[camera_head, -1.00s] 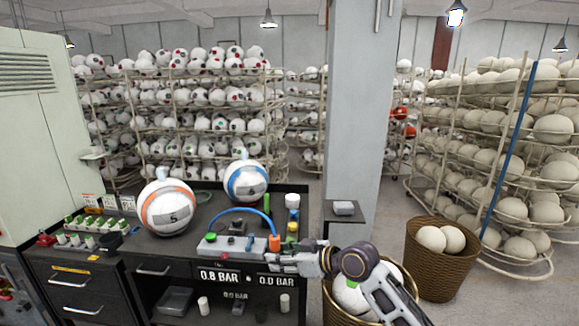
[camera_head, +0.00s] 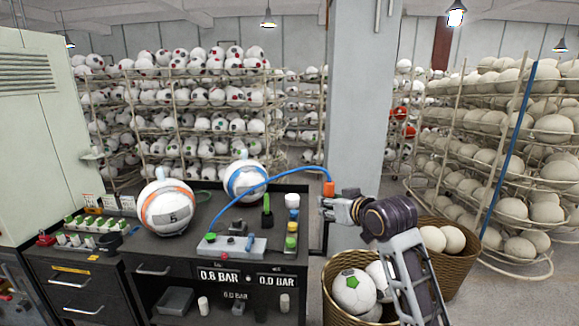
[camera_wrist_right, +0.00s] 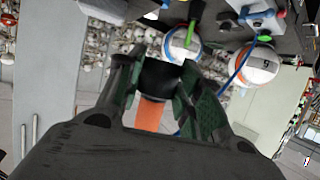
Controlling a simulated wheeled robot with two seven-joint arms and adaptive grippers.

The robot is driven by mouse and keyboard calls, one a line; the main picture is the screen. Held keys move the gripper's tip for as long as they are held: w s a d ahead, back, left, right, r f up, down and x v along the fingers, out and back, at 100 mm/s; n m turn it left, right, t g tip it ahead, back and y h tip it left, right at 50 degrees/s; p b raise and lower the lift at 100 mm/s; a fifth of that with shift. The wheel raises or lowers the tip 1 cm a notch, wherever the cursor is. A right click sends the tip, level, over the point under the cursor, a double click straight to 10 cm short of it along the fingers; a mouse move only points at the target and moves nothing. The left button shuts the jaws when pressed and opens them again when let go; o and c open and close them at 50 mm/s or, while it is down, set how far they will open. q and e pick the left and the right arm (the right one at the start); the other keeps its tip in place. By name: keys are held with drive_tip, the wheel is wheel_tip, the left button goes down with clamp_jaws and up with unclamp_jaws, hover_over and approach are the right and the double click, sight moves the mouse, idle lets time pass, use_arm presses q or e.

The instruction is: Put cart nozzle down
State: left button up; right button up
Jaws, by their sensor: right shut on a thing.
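The cart nozzle (camera_head: 328,188) is orange with a blue hose (camera_head: 285,173) running from its top to the grey pump box (camera_head: 232,246) on the dark bench (camera_head: 190,243). My right gripper (camera_head: 328,206) is shut on the nozzle and holds it in the air, beyond the bench's right edge. In the right wrist view, the nozzle (camera_wrist_right: 152,114) shows orange with a black end between the two fingers (camera_wrist_right: 158,90). My left gripper is not in view.
An orange-striped ball (camera_head: 167,207) and a blue-striped ball (camera_head: 245,181) stand on the bench. Small bottles (camera_head: 292,215) line its right end. A wicker basket of balls (camera_head: 345,318) stands below my right arm, and another (camera_head: 460,280) farther right. A pillar (camera_head: 360,110) rises behind.

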drive_tip(key=s+d+f+m+h, duration=0.1)
drive_tip(key=s+d+f, duration=0.2)
drive_tip(key=f, duration=0.7)
drive_tip(key=s+d+f+m+h, duration=0.1)
drive_tip(key=s+d+f+h, duration=0.1)
drive_tip(key=s+f, duration=0.6)
drive_tip(key=s+d+f+m+h, duration=0.1)
drive_tip(key=s+d+f, duration=0.4)
drive_tip(key=f, duration=0.9)
drive_tip(key=shift+s+f+m+t+h, duration=0.15)
drive_tip(key=shift+m+t+h, duration=0.15)
drive_tip(key=shift+m+t, duration=0.15)
drive_tip(key=shift+d+f, duration=0.1)
